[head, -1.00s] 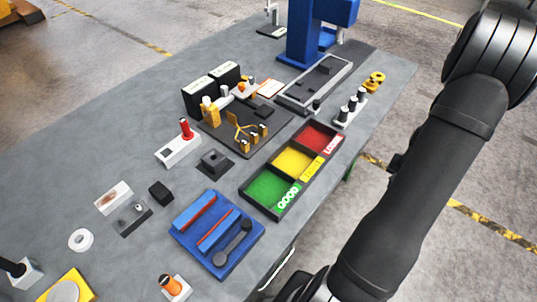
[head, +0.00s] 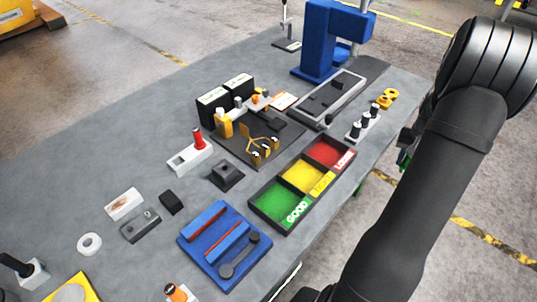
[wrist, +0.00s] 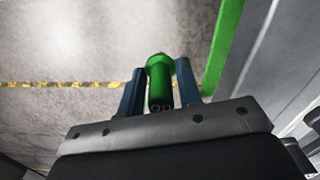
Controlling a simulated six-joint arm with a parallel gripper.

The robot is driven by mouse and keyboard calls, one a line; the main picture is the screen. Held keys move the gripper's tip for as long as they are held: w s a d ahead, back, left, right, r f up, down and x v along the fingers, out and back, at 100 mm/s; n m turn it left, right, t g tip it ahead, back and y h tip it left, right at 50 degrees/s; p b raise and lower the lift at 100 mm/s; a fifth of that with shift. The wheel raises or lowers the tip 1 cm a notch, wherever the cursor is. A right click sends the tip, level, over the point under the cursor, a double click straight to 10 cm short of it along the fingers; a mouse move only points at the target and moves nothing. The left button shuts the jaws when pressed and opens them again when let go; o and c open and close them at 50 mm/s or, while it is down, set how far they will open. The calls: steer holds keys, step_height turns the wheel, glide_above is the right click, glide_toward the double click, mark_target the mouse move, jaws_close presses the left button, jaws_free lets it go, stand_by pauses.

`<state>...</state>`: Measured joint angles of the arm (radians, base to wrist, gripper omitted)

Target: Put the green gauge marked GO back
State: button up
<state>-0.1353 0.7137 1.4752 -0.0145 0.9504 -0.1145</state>
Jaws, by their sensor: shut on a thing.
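The green gauge (wrist: 160,78) is a green cylinder held between the two fingers of my gripper (wrist: 160,85) in the wrist view. Its near end is dark with a small marking that I cannot read. My gripper is past the right table edge, over the floor. In the head view my arm mostly hides it; a small green patch (head: 403,158) by the arm may be the gauge. A white block (head: 181,162) stands on the table at left centre. A red gauge (head: 198,139) stands upright in it, beside a dark opening.
A three-part tray (head: 283,229) with green, yellow and red compartments lies near the right edge. A blue tray (head: 223,274) is in front of it. A fixture (head: 232,147) and a blue press (head: 318,45) stand behind.

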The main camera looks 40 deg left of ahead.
steer(key=a+r+n, duration=0.6)
steer(key=a+r, duration=1.2)
steer(key=a, duration=0.1)
steer(key=s+a+n, duration=0.4)
steer(key=s+a, duration=0.4)
steer(key=s, duration=0.5)
steer(key=s+a+n, duration=0.4)
steer(key=s+a, duration=0.3)
steer(key=s, duration=0.6)
steer(key=s+a+n, duration=0.4)
steer(key=s+a, duration=0.4)
steer(key=s, duration=0.6)
steer(key=shift+s+a+f, duration=1.15)
steer(key=shift+s+f, duration=0.3)
steer(key=shift+f, duration=0.25)
steer(key=shift+s+a+f, duration=1.2)
steer(key=shift+s+f, duration=0.2)
steer(key=shift+f, duration=0.3)
steer(key=shift+s+a+f, duration=1.15)
steer(key=shift+s+f, duration=0.3)
steer(key=shift+f, duration=0.25)
steer(key=shift+f, duration=0.15)
